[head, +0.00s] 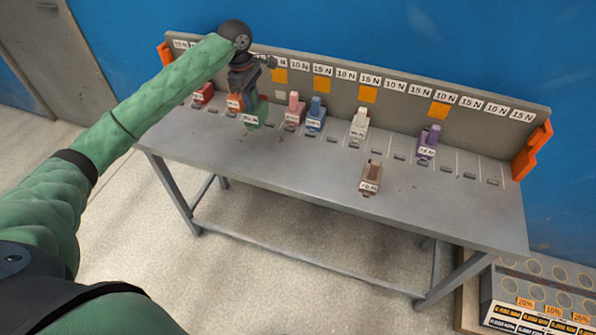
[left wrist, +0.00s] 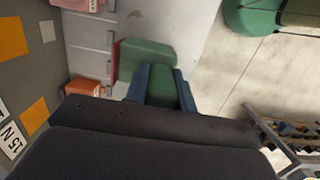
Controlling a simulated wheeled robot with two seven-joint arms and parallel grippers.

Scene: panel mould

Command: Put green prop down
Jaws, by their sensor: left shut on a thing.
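The green prop (head: 259,112) is near the back of the grey table, at the left part of the labelled row. My left gripper (head: 246,92) is shut on it from above. In the left wrist view the green prop (left wrist: 146,54) sits between the two blue fingers of my left gripper (left wrist: 161,84). I cannot tell whether its underside touches the table. My right gripper is not in view.
An orange prop (head: 235,102) stands close left of the green one, and a pink prop (head: 295,107) and a blue prop (head: 316,114) stand to its right. White (head: 359,123), purple (head: 428,141) and brown (head: 371,178) props stand farther right. The table's front (head: 290,170) is clear.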

